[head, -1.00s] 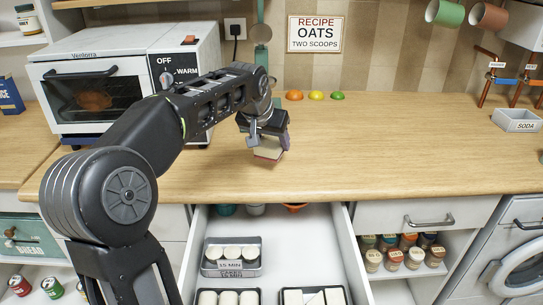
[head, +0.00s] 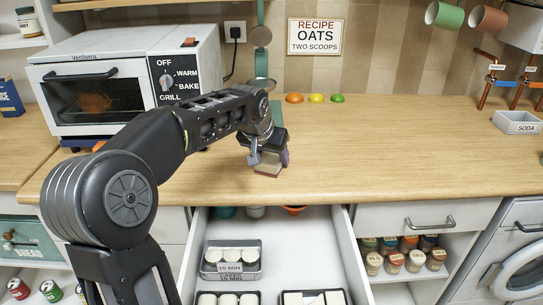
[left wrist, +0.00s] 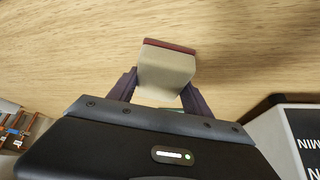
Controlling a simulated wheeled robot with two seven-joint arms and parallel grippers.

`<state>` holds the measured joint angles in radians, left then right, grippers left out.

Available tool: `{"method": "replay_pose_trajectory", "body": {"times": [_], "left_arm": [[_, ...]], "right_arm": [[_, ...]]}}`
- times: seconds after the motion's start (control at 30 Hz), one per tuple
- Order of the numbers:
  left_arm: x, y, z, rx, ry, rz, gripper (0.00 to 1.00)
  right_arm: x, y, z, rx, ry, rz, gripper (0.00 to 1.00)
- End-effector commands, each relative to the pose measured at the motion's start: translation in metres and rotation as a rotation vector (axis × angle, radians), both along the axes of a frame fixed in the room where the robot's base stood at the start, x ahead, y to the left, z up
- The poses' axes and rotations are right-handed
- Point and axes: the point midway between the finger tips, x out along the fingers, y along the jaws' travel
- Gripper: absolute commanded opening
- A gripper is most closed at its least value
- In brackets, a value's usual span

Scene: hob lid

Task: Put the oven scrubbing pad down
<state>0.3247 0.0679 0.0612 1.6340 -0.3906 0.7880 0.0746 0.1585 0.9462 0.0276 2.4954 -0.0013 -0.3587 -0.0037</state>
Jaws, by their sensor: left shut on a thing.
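The oven scrubbing pad (head: 268,169) is a beige block with a dark red layer on its lower face. My left gripper (head: 269,158) is shut on it over the wooden counter (head: 400,150). In the left wrist view the pad (left wrist: 166,68) sits between the two fingers of the left gripper (left wrist: 160,88), its red layer at the far end. The pad is low at the counter top; I cannot tell whether it touches. My right gripper is not in view.
A white toaster oven (head: 100,85) stands at the back left. An open drawer (head: 340,235) with tins lies below the counter edge. Three coloured domes (head: 316,97) sit at the back wall. The counter to the right is clear up to a soda tray (head: 516,122).

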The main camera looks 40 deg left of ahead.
Motion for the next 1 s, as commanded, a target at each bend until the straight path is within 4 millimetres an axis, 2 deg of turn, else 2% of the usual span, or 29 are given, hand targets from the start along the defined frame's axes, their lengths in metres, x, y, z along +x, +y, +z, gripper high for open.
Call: {"method": "replay_pose_trajectory", "body": {"times": [0.03,0.07,0.3,0.7,0.87,1.0], "left_arm": [[0.000,0.000,-0.003,0.000,0.000,0.000,0.20],[0.000,0.000,-0.002,0.000,0.000,0.000,0.60],[0.000,0.000,-0.001,0.000,0.000,0.000,0.79],[-0.002,-0.001,0.006,0.000,-0.001,0.000,0.79],[-0.013,-0.004,0.025,0.001,-0.003,-0.001,0.79],[-0.028,-0.007,0.049,0.002,-0.004,0.000,0.79]], "right_arm": [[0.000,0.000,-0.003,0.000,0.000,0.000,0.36],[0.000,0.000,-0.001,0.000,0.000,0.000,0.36],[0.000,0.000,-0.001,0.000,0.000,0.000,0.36],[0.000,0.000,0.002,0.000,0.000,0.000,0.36],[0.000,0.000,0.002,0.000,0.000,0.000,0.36],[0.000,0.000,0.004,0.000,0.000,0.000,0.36]]}}
